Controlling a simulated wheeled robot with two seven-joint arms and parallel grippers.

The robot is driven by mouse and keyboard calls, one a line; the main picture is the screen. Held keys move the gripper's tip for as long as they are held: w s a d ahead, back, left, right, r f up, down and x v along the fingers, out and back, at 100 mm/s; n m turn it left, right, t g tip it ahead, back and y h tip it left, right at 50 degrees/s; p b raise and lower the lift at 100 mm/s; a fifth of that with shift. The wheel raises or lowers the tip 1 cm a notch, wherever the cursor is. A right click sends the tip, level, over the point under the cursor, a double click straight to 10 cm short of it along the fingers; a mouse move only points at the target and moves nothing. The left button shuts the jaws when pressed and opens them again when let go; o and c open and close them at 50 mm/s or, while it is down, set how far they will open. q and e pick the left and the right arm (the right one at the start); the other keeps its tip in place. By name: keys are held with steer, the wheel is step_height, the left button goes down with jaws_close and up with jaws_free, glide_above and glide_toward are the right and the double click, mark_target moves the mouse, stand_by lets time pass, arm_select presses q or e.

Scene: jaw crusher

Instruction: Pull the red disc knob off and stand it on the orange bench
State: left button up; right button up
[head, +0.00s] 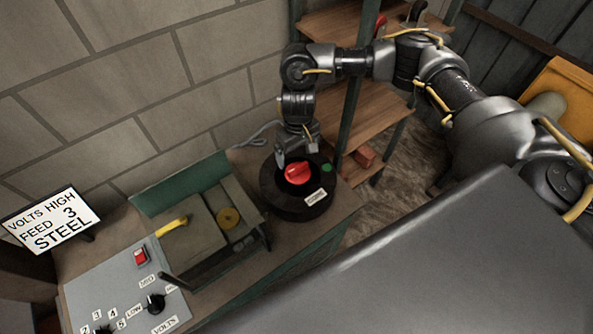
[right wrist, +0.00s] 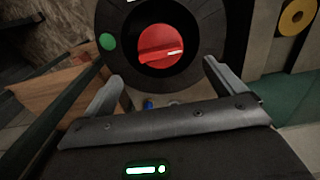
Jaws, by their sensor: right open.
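The red disc knob (head: 298,173) sits in the middle of a round black housing (head: 290,207) on the brown-topped bench with a green side. In the right wrist view the knob (right wrist: 160,45) faces the camera, with a pale mark on its right side. My right gripper (head: 297,148) is over the housing, close to the knob. Its open fingers (right wrist: 162,80) lie on either side of and short of the knob, with nothing between them. An orange surface (head: 570,112) shows at the far right, partly behind my right arm; I cannot tell if it is the bench. My left gripper is out of view.
A grey control panel (head: 120,290) with dials and a red switch is at lower left, by a sign (head: 50,222) reading volts high, feed 3, steel. A green-backed machine (head: 190,235) stands left of the housing. Wooden shelves (head: 375,115) stand behind, with a red block (head: 364,155).

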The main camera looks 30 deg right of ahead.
mark_target(298, 167)
step_height(298, 167, down, 5)
steer(key=b, duration=0.5)
steer(key=shift+f, duration=0.35)
steer(key=shift+f+b, duration=0.45)
steer(key=shift+f, duration=0.85)
steer(key=shift+p, duration=0.55)
steer(key=shift+p, duration=0.55)
